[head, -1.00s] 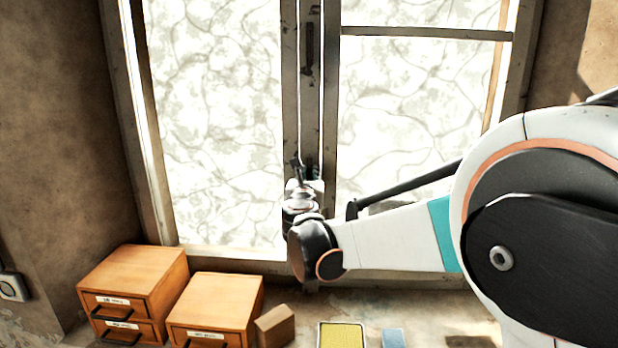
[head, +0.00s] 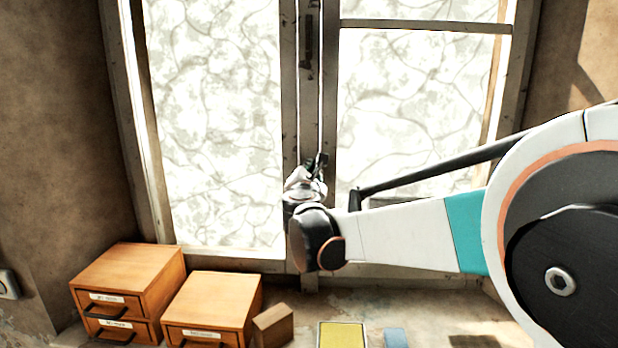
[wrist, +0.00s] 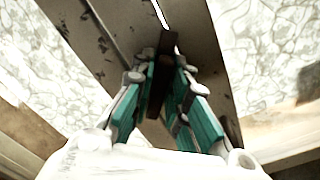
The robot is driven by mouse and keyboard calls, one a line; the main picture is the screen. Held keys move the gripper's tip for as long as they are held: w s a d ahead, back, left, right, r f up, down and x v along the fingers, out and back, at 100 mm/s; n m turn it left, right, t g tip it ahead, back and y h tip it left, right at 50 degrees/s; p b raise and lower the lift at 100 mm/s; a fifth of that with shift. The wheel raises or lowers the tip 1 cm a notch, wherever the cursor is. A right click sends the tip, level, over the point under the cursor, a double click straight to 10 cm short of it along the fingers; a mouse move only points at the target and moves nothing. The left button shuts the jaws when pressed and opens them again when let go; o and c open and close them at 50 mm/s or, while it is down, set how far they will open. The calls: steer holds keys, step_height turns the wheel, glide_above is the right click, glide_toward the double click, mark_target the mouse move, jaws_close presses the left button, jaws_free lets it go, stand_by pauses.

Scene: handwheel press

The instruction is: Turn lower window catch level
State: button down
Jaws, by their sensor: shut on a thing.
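The lower window catch, a dark brown bar (wrist: 168,45), shows in the wrist view against the pale middle post of the window. My gripper (wrist: 165,85) has its teal-padded fingers on both sides of the bar and is shut on it. The bar lies at a slant to the light gap between the window leaves. In the head view my gripper (head: 314,168) is at the lower part of the middle post (head: 289,100), and the catch is mostly hidden behind it. How far the catch is from level cannot be told.
A dark upper fitting (head: 307,45) is higher on the post. Two wooden drawer boxes (head: 130,275) (head: 215,295), a small wooden block (head: 273,325), a yellow pad (head: 342,335) and a blue piece (head: 396,337) are on the sill below.

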steer(key=m, duration=0.2)
steer(key=m+b, duration=0.1)
steer(key=m, duration=0.2)
steer(key=shift+d+f+m+b, duration=0.1)
steer(key=shift+f+m+b, duration=0.15)
steer(key=shift+m+b, duration=0.1)
steer(key=shift+f+m+b, duration=0.1)
steer(key=shift+m+b, duration=0.45)
steer(key=shift+m, duration=1.6)
steer(key=c, duration=1.6)
jaws_free()
steer(key=shift+c, duration=0.2)
